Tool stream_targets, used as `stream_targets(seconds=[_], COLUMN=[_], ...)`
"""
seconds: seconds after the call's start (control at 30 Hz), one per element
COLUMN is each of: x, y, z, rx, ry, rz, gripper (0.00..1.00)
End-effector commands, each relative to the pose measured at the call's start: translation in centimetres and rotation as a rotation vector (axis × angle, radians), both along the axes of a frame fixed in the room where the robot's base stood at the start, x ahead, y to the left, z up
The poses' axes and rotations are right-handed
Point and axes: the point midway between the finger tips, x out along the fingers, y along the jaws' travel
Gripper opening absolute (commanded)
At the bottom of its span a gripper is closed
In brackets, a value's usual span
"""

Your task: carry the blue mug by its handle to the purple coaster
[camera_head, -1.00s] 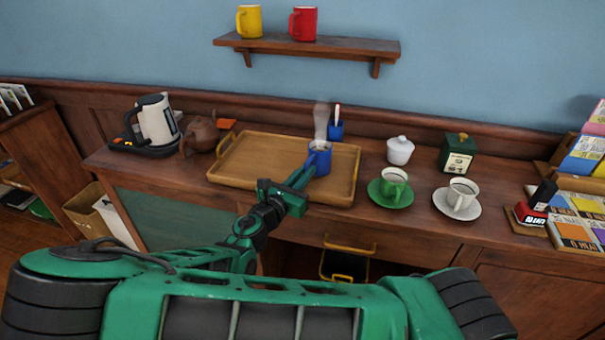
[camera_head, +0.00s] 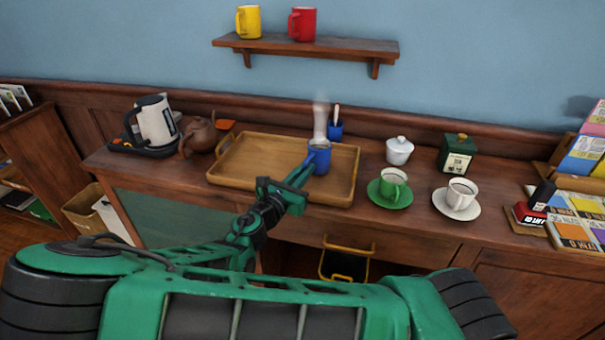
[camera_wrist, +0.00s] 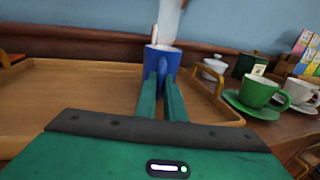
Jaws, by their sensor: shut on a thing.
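The blue mug (camera_head: 319,160) is upright at the right part of the wooden tray, with steam rising from it. In the wrist view the mug (camera_wrist: 160,54) is straight ahead, its handle hidden between my fingers. My gripper (camera_head: 309,166) reaches in from the front left and is shut on the mug's handle; its two green fingers (camera_wrist: 161,78) also show in the wrist view. I cannot tell whether the mug's base touches the tray or is just above it. I see no purple coaster in either view.
A small blue pot (camera_head: 335,131) stands behind. A teapot (camera_head: 202,136) and kettle (camera_head: 157,122) are left.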

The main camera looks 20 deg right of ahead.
Motion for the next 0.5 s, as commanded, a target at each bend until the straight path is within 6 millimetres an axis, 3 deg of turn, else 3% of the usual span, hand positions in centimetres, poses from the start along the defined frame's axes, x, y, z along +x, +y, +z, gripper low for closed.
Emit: stream_targets(seconds=[0.5], x=[0.0], y=[-0.1], z=[1.8], rx=[0.0], ry=[-0.003], rz=[-0.001], gripper=[0.0])
